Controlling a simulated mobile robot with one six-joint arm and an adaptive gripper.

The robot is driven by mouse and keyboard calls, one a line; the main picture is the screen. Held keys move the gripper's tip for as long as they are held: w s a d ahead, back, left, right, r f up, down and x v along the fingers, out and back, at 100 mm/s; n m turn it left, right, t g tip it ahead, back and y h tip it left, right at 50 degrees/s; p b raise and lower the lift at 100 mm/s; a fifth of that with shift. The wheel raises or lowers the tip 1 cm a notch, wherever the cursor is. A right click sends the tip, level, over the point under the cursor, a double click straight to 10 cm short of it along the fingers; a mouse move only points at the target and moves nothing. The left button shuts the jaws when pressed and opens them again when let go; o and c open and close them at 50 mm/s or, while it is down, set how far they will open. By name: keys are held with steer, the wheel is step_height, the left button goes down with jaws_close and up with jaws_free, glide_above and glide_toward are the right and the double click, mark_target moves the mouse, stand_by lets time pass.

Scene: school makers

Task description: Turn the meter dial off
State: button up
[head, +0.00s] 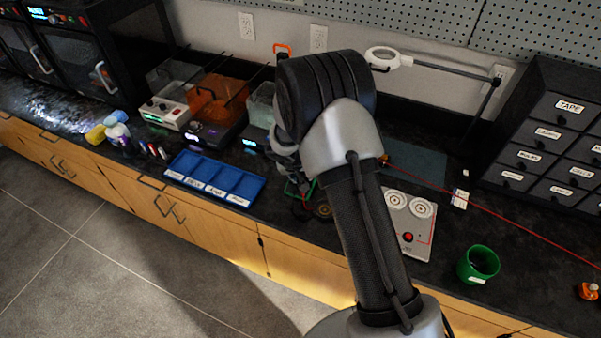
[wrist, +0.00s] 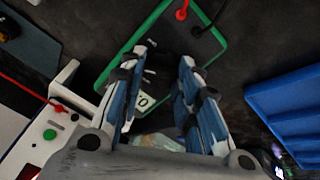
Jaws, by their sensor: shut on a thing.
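The meter (wrist: 131,48) lies on the dark bench in the wrist view, a dark body with a green rim. Red and black plugs sit in its end at the top. Part of its pale display (wrist: 145,101) with a dark digit shows between my fingers. My gripper (wrist: 166,56) is over the meter, its fingers closed on the dark dial (wrist: 172,52). The fingers hide much of the dial, and I cannot read its setting. In the head view my arm covers most of the meter, with a bit of green rim (head: 312,188) showing.
A blue divided tray (head: 215,180) lies to the left of the meter. A white panel with a red button (head: 408,237) lies to the right. A green cup (head: 477,266) stands farther right. Power supplies and drawers line the back.

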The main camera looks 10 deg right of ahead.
steer(key=c, duration=0.3)
steer(key=shift+n, duration=0.4)
steer(key=n+b, duration=0.1)
steer(key=n, duration=0.6)
steer(key=shift+a, duration=0.1)
steer(key=shift+s+n+p, duration=0.1)
steer(key=shift+n+p, duration=0.45)
steer(key=shift+n, duration=1.55)
